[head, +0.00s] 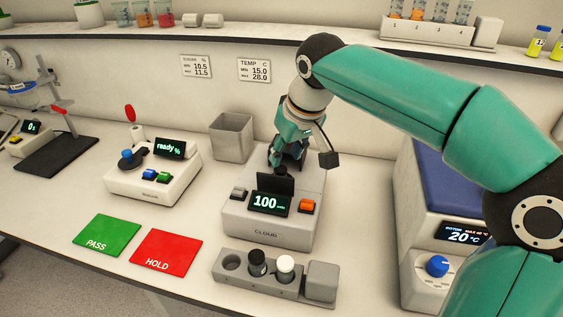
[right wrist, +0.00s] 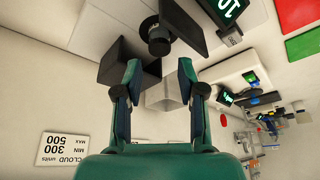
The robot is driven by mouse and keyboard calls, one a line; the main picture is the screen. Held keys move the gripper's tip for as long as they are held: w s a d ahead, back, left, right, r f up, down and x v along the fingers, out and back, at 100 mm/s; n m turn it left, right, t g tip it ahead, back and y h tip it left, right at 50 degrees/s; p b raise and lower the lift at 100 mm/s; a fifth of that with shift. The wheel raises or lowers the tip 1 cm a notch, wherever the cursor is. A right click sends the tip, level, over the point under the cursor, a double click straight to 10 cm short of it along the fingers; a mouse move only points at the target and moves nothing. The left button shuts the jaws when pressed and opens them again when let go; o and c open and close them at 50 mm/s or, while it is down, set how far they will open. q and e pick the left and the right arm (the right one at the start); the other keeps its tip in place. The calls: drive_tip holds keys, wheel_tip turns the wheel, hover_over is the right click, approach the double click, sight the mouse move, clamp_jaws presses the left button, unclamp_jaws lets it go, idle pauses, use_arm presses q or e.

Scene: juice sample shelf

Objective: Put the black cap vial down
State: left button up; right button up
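A vial with a black cap (head: 257,262) stands upright in the grey rack (head: 231,281) at the front, beside a white-capped vial (head: 285,267). A second dark, round-topped piece (head: 281,171), which looks like a black cap, stands on the CLOUD meter (head: 267,237) behind its black panel; it also shows in the right wrist view (right wrist: 156,36). My right gripper (head: 287,155) is above the rear of the meter. In the right wrist view its fingers (right wrist: 160,78) are apart and empty, with the dark piece beyond their tips. My left gripper is not in view.
The rack's left hole is empty. A green PASS mat (head: 107,234) and a red HOLD mat (head: 167,252) lie left of the meter. A grey open bin (head: 232,137) stands behind it, and a blue-topped device (head: 447,199) to its right.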

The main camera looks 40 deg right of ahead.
drive_tip(key=v, duration=0.6)
drive_tip(key=shift+r+p, duration=0.25)
drive_tip(key=shift+p, duration=0.15)
